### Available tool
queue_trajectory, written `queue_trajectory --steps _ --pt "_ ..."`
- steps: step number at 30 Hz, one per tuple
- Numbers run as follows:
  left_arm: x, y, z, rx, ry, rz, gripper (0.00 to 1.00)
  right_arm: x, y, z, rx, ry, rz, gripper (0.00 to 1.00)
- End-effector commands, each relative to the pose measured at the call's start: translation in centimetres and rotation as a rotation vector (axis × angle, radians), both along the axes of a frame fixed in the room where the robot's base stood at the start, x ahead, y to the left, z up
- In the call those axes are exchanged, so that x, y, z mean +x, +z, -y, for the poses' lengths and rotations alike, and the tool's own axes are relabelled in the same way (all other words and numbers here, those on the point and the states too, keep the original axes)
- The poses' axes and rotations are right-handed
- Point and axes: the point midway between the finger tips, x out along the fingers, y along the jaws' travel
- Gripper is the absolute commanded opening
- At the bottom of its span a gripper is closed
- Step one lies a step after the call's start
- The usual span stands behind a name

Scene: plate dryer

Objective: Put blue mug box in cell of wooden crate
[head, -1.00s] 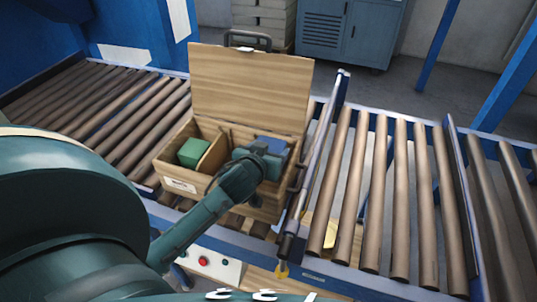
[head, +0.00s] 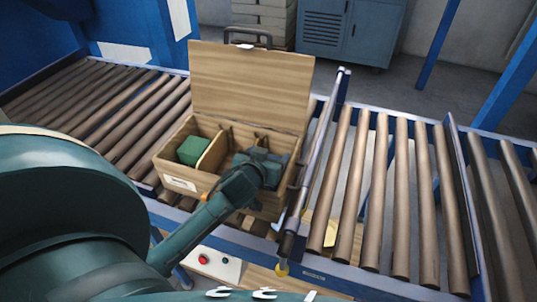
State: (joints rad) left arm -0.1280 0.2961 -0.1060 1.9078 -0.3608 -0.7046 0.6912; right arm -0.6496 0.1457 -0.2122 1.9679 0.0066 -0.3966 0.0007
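The wooden crate (head: 178,183) stands on the roller conveyor with its lid (head: 250,85) raised at the back. A divider (head: 212,152) splits it into cells. A green box (head: 194,150) sits in the left cell. My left gripper (head: 263,157) reaches down into the right cell, its fingers hidden by its own body and wrist. I cannot make out the blue mug box separately from the gripper; it seems hidden in the right cell under or behind it. Whether the fingers are open or shut does not show. My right gripper is not in view.
A metal bar (head: 320,150) runs along the crate's right side. Bare rollers (head: 400,190) lie to the right and more rollers (head: 110,110) to the left. A blue cabinet (head: 350,30) stands behind. A panel with a red button (head: 203,259) is at the front.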

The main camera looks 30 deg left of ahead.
Motion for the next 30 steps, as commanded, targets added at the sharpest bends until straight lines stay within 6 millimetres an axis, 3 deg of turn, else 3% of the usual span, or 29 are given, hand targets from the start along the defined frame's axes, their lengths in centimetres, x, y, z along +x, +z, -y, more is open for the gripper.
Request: queue_trajectory --steps 5,11,15,20,30 --pt "0.1 0.1 0.3 -0.005 -0.005 0.003 0.89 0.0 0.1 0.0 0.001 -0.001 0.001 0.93" --pt "0.1 0.4 0.4 -0.007 -0.009 0.006 0.89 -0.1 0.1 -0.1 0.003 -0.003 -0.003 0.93" --pt "0.0 1.9 0.6 -0.009 -0.013 0.009 0.89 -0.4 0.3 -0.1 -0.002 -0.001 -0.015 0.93" --pt "-3.0 2.6 1.2 -0.011 -0.010 0.007 0.89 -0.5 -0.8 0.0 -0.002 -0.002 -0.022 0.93" --pt "-9.2 5.1 2.4 -0.006 -0.005 0.003 0.89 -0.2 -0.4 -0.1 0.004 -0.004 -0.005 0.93"
